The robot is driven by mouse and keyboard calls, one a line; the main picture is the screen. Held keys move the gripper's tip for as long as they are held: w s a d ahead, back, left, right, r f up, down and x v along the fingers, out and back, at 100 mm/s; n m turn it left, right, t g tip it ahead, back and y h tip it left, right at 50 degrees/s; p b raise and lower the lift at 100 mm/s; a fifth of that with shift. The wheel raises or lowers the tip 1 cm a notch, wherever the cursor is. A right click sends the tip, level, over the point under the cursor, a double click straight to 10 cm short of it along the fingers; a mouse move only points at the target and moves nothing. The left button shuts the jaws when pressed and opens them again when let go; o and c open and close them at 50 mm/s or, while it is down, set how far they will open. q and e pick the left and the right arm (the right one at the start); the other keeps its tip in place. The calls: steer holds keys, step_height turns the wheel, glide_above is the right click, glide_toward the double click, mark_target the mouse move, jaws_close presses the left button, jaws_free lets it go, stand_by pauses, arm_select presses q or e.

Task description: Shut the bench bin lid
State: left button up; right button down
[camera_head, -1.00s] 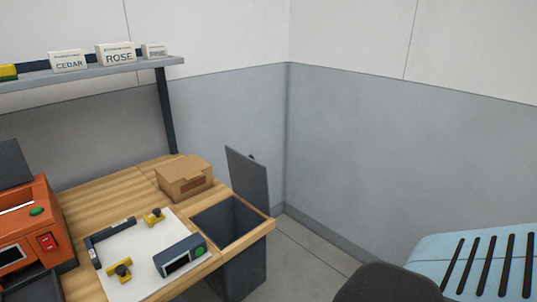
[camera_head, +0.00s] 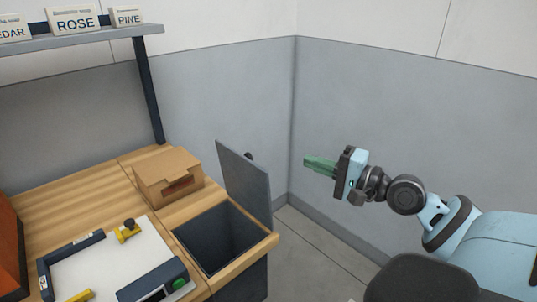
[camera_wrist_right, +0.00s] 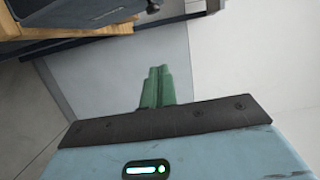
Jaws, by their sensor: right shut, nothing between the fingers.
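The bench bin (camera_head: 222,240) is a dark box set into the right end of the wooden bench, and its mouth is uncovered. My left gripper is in neither view.
A cardboard box (camera_head: 168,178) sits on the bench (camera_head: 85,195) behind the bin. A white board (camera_head: 120,260) with yellow clamps and a dark device with a green button lies left of the bin. A shelf (camera_head: 80,38) with name blocks hangs above. Grey walls meet behind the lid.

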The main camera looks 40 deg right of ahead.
mark_target(248, 182)
arm_select(q)
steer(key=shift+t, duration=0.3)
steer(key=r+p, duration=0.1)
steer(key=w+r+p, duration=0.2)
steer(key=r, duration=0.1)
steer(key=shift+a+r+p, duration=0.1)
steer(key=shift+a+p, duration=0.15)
steer(key=shift+p, duration=0.1)
arm_select(e)
steer(key=w+a, duration=0.7)
steer(key=w, duration=0.2)
steer(key=shift+a, duration=0.15)
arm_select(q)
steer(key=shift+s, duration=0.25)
arm_select(e)
steer(key=shift+w+f, duration=0.1)
steer(key=shift+w, duration=0.05)
